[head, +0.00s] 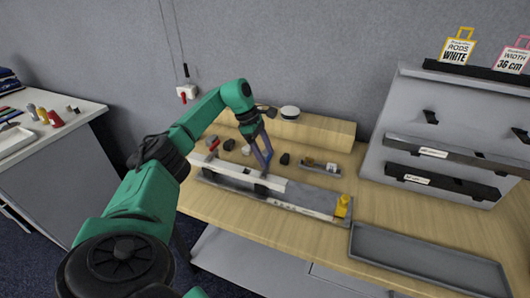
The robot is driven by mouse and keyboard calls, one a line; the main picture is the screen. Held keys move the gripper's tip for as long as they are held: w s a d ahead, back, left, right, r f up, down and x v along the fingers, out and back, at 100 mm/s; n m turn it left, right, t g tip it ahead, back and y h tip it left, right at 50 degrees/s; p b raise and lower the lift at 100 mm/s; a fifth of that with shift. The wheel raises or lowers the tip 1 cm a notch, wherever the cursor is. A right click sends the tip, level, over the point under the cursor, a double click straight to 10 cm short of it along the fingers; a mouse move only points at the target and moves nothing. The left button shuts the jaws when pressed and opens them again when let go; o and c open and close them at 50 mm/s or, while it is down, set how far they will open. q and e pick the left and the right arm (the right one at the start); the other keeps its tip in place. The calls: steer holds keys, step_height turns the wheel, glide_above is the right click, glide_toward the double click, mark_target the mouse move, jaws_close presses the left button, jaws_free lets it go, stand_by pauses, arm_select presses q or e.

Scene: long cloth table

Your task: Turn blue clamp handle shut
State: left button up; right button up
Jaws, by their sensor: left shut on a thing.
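My left arm reaches in from the left, and its left gripper (257,138) points down at the blue clamp handle (264,159). The gripper is shut on the handle, which stands up at a slant above the fixture. The fingertips are small and partly merge with the handle, so the exact grip point is hard to see. The handle rises beside a pale bar (228,174) lying along a long grey base (296,205). A yellow block (343,206) sits at the right end of this base. My right gripper is not in view.
An empty grey tray (428,262) lies at the table's right front. A small tray (320,168) and dark small pieces (285,159) lie behind the fixture. A wooden block (318,131) stands at the back. A grey rack (440,130) with shelves stands at right.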

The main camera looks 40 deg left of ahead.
arm_select(q)
steer(key=shift+w+r+m, duration=0.1)
steer(key=shift+m, duration=0.4)
steer(key=o, duration=1.3)
steer(key=v, duration=1.4)
steer(key=shift+a+r+p, duration=0.15)
steer(key=shift+r+p, duration=0.1)
steer(key=shift+p, duration=0.05)
steer(key=shift+w, duration=0.15)
